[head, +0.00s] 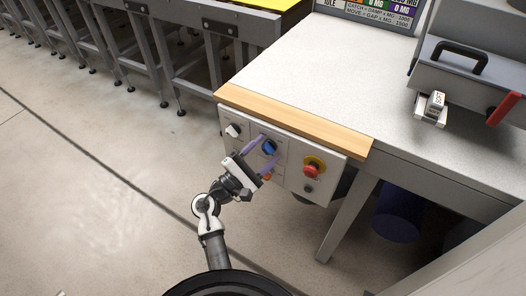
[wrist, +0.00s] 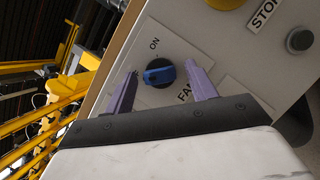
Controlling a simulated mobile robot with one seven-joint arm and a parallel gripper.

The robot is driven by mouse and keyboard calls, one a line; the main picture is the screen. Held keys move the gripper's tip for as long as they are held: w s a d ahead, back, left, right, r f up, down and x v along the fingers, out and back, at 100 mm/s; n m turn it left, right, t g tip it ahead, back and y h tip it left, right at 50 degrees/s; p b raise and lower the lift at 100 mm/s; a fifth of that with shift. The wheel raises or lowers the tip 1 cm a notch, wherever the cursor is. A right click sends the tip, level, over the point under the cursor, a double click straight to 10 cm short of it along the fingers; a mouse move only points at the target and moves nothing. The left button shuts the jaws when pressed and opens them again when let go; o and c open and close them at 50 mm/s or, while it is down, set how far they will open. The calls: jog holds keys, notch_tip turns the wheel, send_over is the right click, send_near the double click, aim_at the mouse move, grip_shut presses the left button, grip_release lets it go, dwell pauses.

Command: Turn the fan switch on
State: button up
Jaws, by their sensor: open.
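The fan switch (wrist: 159,74) is a blue rotary knob on a dark round base. Its plate is marked ON and FAN in the wrist view. In the head view the blue knob (head: 269,147) sits on the white control panel (head: 296,154) under the wooden table edge. My gripper (head: 262,151) is open at the panel, its two purple fingers on either side of the knob. In the wrist view my gripper (wrist: 160,88) has one finger left and one right of the knob, with gaps visible. I cannot tell how deep the fingertips reach.
On the same panel are a white-handled knob (head: 234,130), an orange knob (head: 268,175) partly behind my gripper, and a red emergency stop button (head: 312,167) on yellow. A grey box with a black handle (head: 462,56) stands on the table. Open floor lies to the left.

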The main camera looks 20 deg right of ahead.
jog(key=shift+c, duration=0.5)
jog(key=c, duration=0.9)
jog(key=shift+o, duration=0.2)
jog(key=m+g+y+b, duration=0.1)
jog(key=m, duration=0.3)
jog(key=m+g+y+b, duration=0.1)
jog(key=m+b, duration=0.1)
jog(key=m, duration=0.3)
jog(key=m+g+y+b, duration=0.1)
jog(key=m+y, duration=0.1)
jog(key=m, duration=0.2)
jog(key=shift+a+r+m+b, duration=0.1)
jog(key=shift+r+m+b, duration=0.2)
jog(key=shift+r+b, duration=0.05)
jog(key=shift+r+m+t+y+b, duration=0.15)
jog(key=shift+m+t+y+b, duration=0.25)
jog(key=shift+m+y, duration=0.9)
jog(key=shift+m+h, duration=0.4)
jog(key=shift+m, duration=0.1)
